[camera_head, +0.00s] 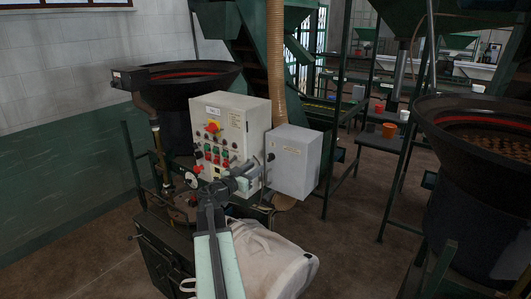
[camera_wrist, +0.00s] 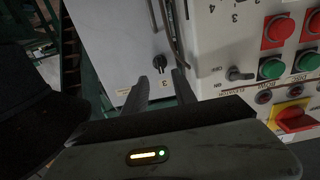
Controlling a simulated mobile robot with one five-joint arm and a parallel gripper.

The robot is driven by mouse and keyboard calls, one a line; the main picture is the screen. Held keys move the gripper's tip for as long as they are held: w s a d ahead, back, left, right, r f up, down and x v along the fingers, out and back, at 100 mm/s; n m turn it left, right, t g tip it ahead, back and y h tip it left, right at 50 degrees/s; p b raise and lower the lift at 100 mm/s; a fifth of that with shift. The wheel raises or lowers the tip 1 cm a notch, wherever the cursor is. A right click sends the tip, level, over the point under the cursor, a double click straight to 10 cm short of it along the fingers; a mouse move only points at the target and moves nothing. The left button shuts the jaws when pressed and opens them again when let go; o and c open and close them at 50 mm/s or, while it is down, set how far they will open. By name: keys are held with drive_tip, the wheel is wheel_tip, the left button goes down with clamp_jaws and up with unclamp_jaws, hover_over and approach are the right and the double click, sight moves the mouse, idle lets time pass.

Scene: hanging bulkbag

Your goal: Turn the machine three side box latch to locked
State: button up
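The grey side box (camera_head: 293,162) hangs on the right side of the white control panel (camera_head: 228,135). Its small black latch knob (camera_head: 270,157) is on the face toward me. My gripper (camera_wrist: 161,82) is open and empty. Its two dark fingers point at the latch, apart from it, with the latch just beyond the gap. In the head view my gripper (camera_head: 249,178) is in front of the panel's lower right, left of and below the latch.
The panel carries red and green buttons, a yellow-red switch (camera_wrist: 293,120) and a small lever switch (camera_wrist: 240,74) close to my fingers. A white bulk bag (camera_head: 268,262) lies below my arm. Black bowls (camera_head: 190,80) stand left and right (camera_head: 480,130).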

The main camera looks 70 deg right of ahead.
sight(268, 159)
drive_tip(key=x, duration=0.8)
clamp_jaws()
